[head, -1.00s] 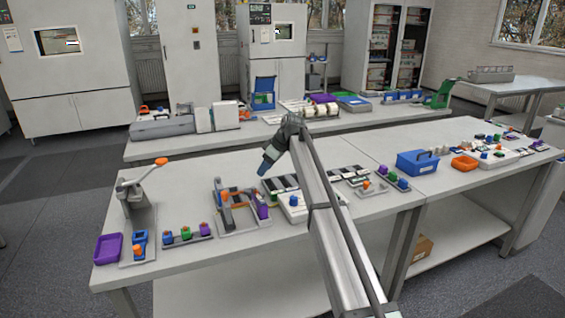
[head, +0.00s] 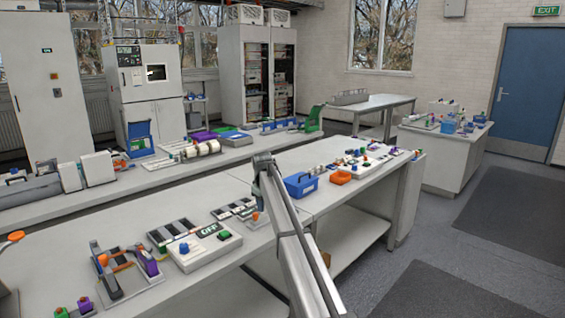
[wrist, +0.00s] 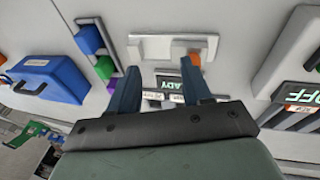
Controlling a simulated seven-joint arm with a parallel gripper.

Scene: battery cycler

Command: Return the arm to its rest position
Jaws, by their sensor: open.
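My arm reaches up from the bottom of the head view, its upper joint over the near bench (head: 215,198). In the wrist view my gripper (wrist: 160,78) has its two dark blue fingers apart, with no object seen held between them. Below and beyond the fingers is a pale fixture (wrist: 150,48) with an orange knob (wrist: 194,57). In the head view the gripper is small and mostly hidden by my arm.
A blue carry box (head: 300,185) and an orange tray (head: 340,177) stand right of my arm. A white unit reading "OFF" (head: 204,247) and a grey fixture (head: 120,275) stand left. The blue box also shows in the wrist view (wrist: 45,78).

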